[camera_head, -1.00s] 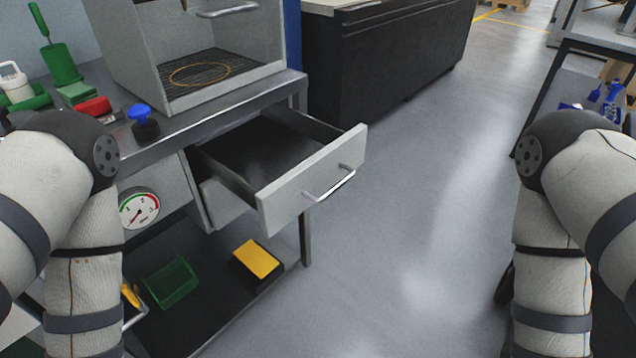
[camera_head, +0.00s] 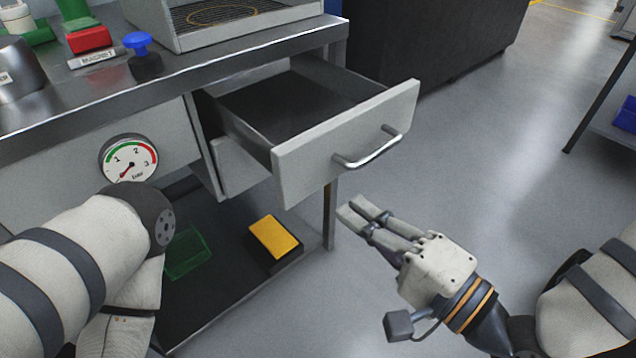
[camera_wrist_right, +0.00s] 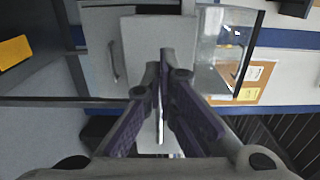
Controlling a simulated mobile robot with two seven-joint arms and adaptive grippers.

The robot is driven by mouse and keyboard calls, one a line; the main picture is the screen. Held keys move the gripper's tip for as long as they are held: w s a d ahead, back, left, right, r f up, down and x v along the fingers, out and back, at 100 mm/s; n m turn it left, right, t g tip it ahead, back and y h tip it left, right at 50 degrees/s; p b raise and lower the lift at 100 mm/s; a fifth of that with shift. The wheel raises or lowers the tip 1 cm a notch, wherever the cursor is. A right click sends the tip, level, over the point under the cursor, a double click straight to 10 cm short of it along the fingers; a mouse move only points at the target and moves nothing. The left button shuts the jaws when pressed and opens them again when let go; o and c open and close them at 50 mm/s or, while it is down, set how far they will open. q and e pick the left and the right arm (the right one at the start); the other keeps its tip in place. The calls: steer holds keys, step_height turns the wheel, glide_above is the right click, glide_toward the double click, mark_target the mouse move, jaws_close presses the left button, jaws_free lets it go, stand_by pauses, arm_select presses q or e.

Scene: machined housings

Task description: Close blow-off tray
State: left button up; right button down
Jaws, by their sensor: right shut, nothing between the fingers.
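The blow-off tray (camera_head: 350,145) is a pale-fronted drawer under the bench. It stands pulled out, its dark inside visible from above. A metal bar handle (camera_head: 370,150) is on its front. My right gripper (camera_head: 357,210) is in front of and below the tray front, apart from it, with its fingers shut and empty. The shut fingers also show in the right wrist view (camera_wrist_right: 164,75), with pale panels and a bar handle beyond them. My left arm shows at the lower left of the head view, but its gripper is out of view.
The steel bench top (camera_head: 230,70) carries a blue-knobbed part (camera_head: 138,48) and a red block (camera_head: 88,40). A pressure gauge (camera_head: 128,160) sits left of the tray. A yellow-topped box (camera_head: 273,238) and green bin (camera_head: 188,255) are on the lower shelf.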

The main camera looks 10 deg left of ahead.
mark_target(303, 174)
steer(key=x, duration=0.8)
arm_select(q)
steer(key=shift+r, duration=0.1)
arm_select(e)
steer(key=shift+a, duration=0.1)
steer(key=shift+w, duration=0.1)
